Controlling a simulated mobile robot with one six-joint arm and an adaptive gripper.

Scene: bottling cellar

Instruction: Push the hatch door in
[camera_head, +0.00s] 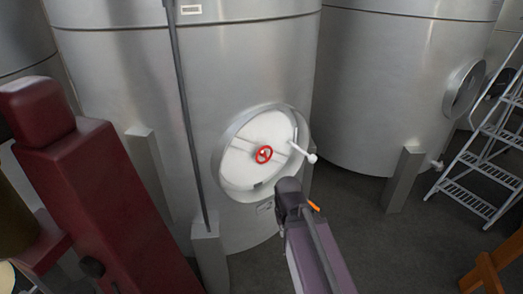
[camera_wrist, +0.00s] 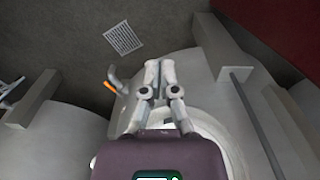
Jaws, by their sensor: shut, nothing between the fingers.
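The hatch door (camera_head: 243,170) is a white round plate with a red handwheel (camera_head: 263,154) in its middle. It sits in a round metal collar (camera_head: 219,167) low on the front of a large steel tank. A white lever with a knob (camera_head: 311,158) sticks out at its right. My arm reaches up from the bottom to just below the hatch; in the head view my fingers are hidden. In the wrist view my gripper (camera_wrist: 160,68) is shut and empty, its fingers side by side. Behind it, part of the white door (camera_wrist: 209,128) shows; contact cannot be told.
A valve with an orange handle (camera_head: 314,206) sits close to my wrist, right of the hatch. Tank legs (camera_head: 208,250) and a grey upright pole stand left. A dark red structure (camera_head: 85,190) fills the left side. A stepladder (camera_head: 480,160) stands right. Floor shows between.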

